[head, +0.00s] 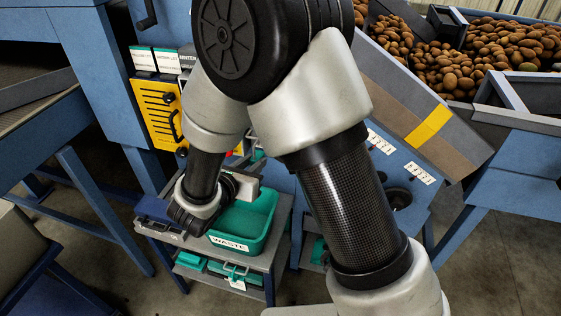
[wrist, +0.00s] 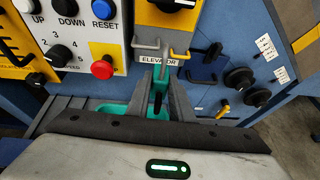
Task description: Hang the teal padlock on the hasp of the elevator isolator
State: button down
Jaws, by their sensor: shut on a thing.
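In the wrist view my gripper (wrist: 160,88) points at the panel, its two dark fingers shut on the teal padlock (wrist: 158,90). Only a narrow teal strip of the padlock shows between the fingers. The elevator isolator (wrist: 165,19) is a yellow plate with a black handle, above a label reading ELEVATOR (wrist: 159,59). Grey and yellow bars stick out around the label, just beyond the fingertips. I cannot tell which is the hasp and which the shackle, or whether they touch. In the head view my arm hides the fingers and padlock.
A control box with a red stop button (wrist: 102,69) and a blue reset button (wrist: 103,9) is left of the isolator. Black knobs (wrist: 238,78) are to the right. A teal WASTE tray (head: 268,205) stands on a grey cart below. Potatoes fill the back right.

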jog(key=w+f, duration=0.2)
jog(key=w, duration=0.4)
jog(key=shift+w+f+n+t+y+b, duration=0.2)
jog(key=shift+n+t+y+b, duration=0.1)
jog(key=shift+n+y, duration=0.1)
dwell(0.4)
dwell(0.4)
jog(key=c, duration=1.5)
grip_release()
jog(key=p+v, duration=0.1)
jog(key=v, duration=1.6)
jog(key=shift+s+r+p, duration=0.15)
jog(key=shift+s+p, duration=0.05)
jog(key=shift+p, duration=0.15)
